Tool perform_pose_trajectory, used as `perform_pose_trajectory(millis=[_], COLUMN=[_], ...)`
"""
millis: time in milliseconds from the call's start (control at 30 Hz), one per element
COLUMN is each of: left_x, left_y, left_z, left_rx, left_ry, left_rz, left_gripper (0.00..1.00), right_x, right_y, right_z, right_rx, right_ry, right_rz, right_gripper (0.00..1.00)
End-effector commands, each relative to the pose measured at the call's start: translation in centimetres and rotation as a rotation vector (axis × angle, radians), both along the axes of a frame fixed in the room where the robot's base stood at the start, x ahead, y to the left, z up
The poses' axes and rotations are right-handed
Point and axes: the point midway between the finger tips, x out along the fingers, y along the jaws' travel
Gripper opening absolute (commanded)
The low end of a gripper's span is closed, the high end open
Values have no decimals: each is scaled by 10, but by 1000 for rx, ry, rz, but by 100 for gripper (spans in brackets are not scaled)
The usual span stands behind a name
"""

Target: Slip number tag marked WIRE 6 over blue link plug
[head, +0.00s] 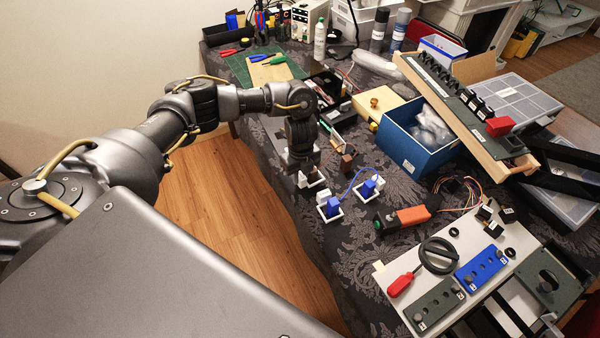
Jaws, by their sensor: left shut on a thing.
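Two blue link plugs stand on small white squares on the dark patterned cloth. The nearer blue plug (333,208) and the farther blue plug (368,189) are joined by a blue wire, each with a white piece beside it. My left gripper (301,164) points down over the cloth, behind and left of the nearer blue plug and apart from it. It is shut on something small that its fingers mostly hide. I cannot read any WIRE 6 marking. My right gripper is not in view.
A brown plug (346,162) stands right of my left gripper. An orange-and-black tool (411,215) lies right of the blue plugs. Behind is a blue box (411,150). A pale panel (411,276) with a red-handled part fills the near right.

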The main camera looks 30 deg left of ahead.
Motion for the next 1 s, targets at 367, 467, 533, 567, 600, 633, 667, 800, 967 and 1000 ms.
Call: perform_pose_trajectory(millis=[367,467,533,567,600,633,667,800,967,1000], left_x=[0,0,0,0,0,0,0,0,0,1], left_y=[0,0,0,0,0,0,0,0,0,0], left_z=[-8,-8,-8,-8,-8,-8,-8,-7,-6,-4], left_rx=[0,0,0,0,0,0,0,0,0,0], left_ry=[0,0,0,0,0,0,0,0,-1,-1], left_rz=[-1,-1,-1,-1,-1,-1,-1,0,-1,-1], left_gripper=[0,0,27,31,37,41,44,46,46,46], right_x=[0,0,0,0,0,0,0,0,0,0], right_y=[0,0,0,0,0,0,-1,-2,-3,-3], right_z=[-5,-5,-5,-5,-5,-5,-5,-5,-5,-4], right_rx=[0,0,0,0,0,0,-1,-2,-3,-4], right_ry=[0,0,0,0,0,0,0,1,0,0], right_rz=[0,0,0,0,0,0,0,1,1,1], right_gripper=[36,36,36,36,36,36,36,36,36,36])
